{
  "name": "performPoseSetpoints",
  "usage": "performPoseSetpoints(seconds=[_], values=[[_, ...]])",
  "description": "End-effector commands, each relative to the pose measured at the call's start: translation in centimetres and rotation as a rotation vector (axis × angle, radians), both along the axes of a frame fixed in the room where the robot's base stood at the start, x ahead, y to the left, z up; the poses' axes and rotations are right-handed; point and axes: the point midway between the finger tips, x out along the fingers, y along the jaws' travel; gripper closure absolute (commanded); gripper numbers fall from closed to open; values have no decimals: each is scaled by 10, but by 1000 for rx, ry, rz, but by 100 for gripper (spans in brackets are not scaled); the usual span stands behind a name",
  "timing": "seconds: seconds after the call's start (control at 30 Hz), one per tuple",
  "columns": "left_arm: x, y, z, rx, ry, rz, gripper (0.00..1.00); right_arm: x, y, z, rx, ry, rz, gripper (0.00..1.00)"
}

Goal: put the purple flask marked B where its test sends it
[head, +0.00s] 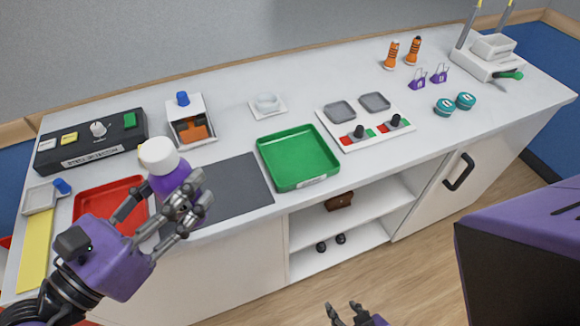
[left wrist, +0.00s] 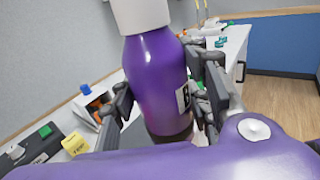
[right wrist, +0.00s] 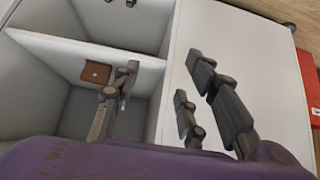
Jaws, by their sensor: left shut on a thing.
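The purple flask (head: 172,180) with a white cap is held upright in my left gripper (head: 168,205), in front of the bench's left part. In the left wrist view the flask (left wrist: 158,85) stands between the fingers, which are shut on its sides. A pale label with a partly hidden dark letter (left wrist: 183,98) faces right. A green tray (head: 322,174) and a red tray (head: 82,210) lie on the bench, the red one partly behind my left arm. My right gripper (head: 348,314) is open and empty, low in front of the bench; its spread fingers show in the right wrist view (right wrist: 160,95).
A dark mat (head: 238,190) lies between the trays. Behind are a black control box (head: 98,143), a white device with a blue knob (head: 183,99), a white dish (head: 267,104) and a panel with black knobs (head: 350,128). Orange, purple and teal items stand farther right.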

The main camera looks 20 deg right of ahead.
Motion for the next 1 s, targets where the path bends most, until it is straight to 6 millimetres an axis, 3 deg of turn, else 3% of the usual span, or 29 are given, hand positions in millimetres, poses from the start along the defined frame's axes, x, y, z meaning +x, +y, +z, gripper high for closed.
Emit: performPoseSetpoints(seconds=[0.23, 0.43, 0.6, 0.87, 1.0], values=[[39, -11, -29, -3, 10, -1, 90, -22, 1, -47, -5, 53, -1, 60], [87, -23, -41, -1, 5, 0, 90, -9, -1, -35, -10, 29, 3, 60], [110, -29, -77, -3, 10, 0, 90, -13, -2, -46, -12, 39, 9, 60], [126, -33, -95, -2, 7, 1, 90, -16, -1, -53, -14, 51, 12, 60], [131, -34, -118, -2, 12, 0, 90, -21, -2, -62, -16, 63, 14, 60]])
